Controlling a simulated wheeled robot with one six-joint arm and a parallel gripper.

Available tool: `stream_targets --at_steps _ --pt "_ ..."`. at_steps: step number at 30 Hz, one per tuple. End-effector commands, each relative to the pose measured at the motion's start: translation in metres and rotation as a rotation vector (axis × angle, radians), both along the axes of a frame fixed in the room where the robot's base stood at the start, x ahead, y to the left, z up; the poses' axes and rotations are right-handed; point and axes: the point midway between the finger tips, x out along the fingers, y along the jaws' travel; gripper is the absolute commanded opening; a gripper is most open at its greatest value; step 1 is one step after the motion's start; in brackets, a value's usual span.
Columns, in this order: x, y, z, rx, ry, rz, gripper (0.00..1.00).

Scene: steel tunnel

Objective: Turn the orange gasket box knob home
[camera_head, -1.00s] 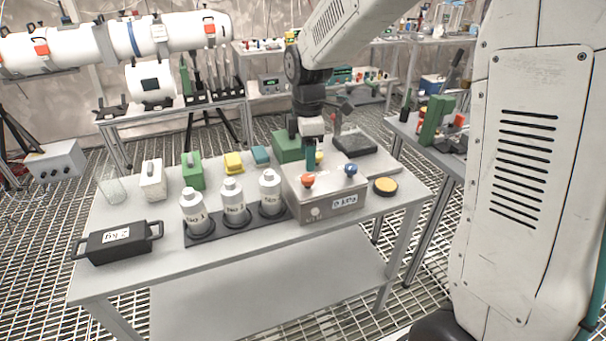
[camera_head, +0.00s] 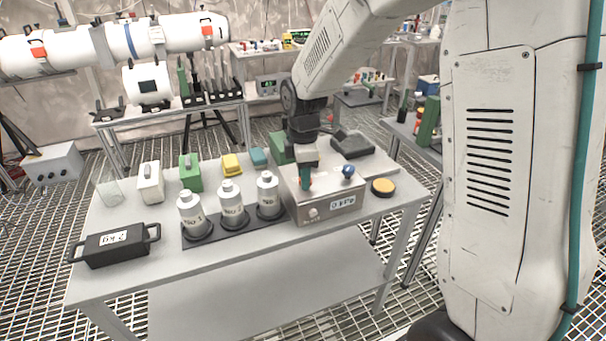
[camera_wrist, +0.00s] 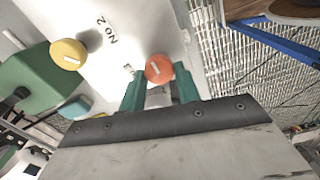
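The gasket box (camera_head: 318,210) is a grey metal case with a labelled front at the right end of the near table. Its orange knob (camera_wrist: 159,68) shows as a round cap with a white mark in the wrist view. My gripper (camera_wrist: 158,85) is open, with its green fingers spread either side of the knob's near edge. I cannot tell whether they touch it. In the head view my gripper (camera_head: 305,180) points down at the knob and mostly hides it.
Three white bottles (camera_head: 231,205) stand in a dark rack just left of the box. A yellow-topped round button (camera_head: 383,186) lies to its right. A black 2 kg weight (camera_head: 116,243) sits at the table's left end. Green, white and yellow blocks line the back.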

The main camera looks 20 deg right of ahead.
Motion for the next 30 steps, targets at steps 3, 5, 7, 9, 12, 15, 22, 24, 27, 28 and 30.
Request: stream_targets --at_steps 3,5,7,9,12,15,22,24,27,28,30 --pt "-0.0003 -0.0021 0.0001 0.004 0.001 -0.001 0.10" --pt "-0.0004 -0.0033 0.0001 0.004 0.001 -0.003 0.10" --pt "-0.0004 -0.0044 0.0001 0.004 0.001 -0.005 0.10" --pt "-0.0005 -0.0054 0.0001 0.004 0.001 -0.007 0.10" --pt "-0.0005 -0.0066 0.0001 0.004 0.001 -0.012 0.10" --pt "-0.0006 -0.0075 0.0001 0.003 0.001 -0.018 0.10" --pt "-0.0007 -0.0091 0.0001 0.002 0.001 -0.035 0.10" --pt "-0.0007 -0.0095 0.0001 0.001 0.002 -0.042 0.09" --pt "-0.0007 -0.0097 0.0000 0.001 0.002 -0.057 0.09" --pt "-0.0007 -0.0097 0.0001 0.000 0.002 -0.063 0.09" --pt "-0.0006 -0.0098 0.0000 0.000 0.002 -0.083 0.09"
